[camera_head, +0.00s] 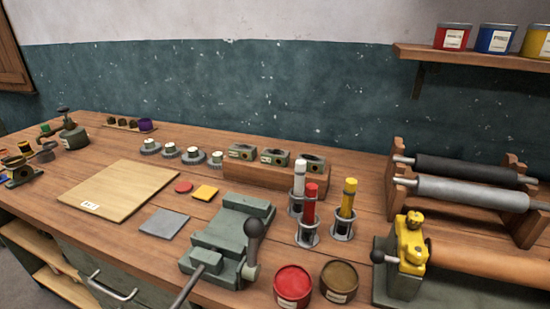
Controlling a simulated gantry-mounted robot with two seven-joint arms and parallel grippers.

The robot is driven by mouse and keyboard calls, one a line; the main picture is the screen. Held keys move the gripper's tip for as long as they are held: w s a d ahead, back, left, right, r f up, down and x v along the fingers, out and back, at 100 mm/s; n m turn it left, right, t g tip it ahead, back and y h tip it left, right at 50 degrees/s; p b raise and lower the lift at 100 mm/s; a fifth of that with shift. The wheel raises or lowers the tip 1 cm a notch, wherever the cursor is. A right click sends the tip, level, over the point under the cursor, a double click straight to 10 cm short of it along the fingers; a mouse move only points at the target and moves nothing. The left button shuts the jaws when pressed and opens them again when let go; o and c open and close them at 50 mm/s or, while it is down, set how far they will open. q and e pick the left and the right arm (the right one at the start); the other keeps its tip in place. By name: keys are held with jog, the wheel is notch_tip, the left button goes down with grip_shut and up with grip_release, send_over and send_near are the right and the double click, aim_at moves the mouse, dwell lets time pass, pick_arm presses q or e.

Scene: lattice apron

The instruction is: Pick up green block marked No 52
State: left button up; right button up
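Three grey-green blocks with small pale labels and dark round openings stand in a row along a wooden riser near the back middle of the bench. They are a left block (241,152), a middle block (275,157) and a right block (309,163). The marks on their labels are too small to read, so I cannot tell which one is No 52. Neither of my grippers shows in the head view.
A green vice (228,238) stands in front of the riser (262,178). Rollers (470,190) fill the right.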

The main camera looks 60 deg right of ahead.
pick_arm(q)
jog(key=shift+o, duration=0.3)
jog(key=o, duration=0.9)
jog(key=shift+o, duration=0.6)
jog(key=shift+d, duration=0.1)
